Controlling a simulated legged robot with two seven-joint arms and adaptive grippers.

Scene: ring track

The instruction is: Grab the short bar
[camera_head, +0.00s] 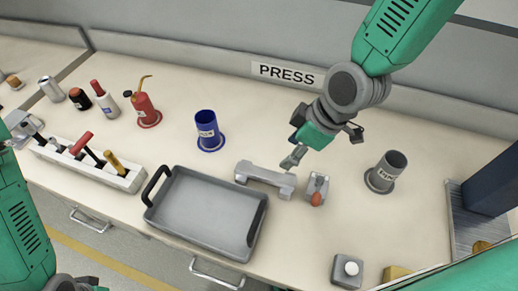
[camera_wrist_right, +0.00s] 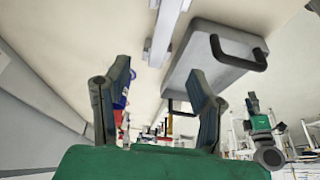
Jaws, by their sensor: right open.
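A short grey bar (camera_head: 265,178) with thicker ends lies on the bench, right of the tray. In the right wrist view a grey bar (camera_wrist_right: 167,32) shows beyond the fingers. My right gripper (camera_head: 293,158) hangs above the bar's right end, pointing down-left; I see no contact. In the right wrist view its two fingers (camera_wrist_right: 158,75) are spread with nothing between them. My left arm is at the lower left; its gripper (camera_head: 88,284) is cut by the bottom edge, so its fingers are unclear.
A grey tray (camera_head: 205,210) with black handles lies left of the bar. A small grey piece with a reddish knob (camera_head: 317,190) is close on the right. A blue cup (camera_head: 208,130) and a grey cup (camera_head: 386,172) stand farther out. A tool rack (camera_head: 128,180) is at left.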

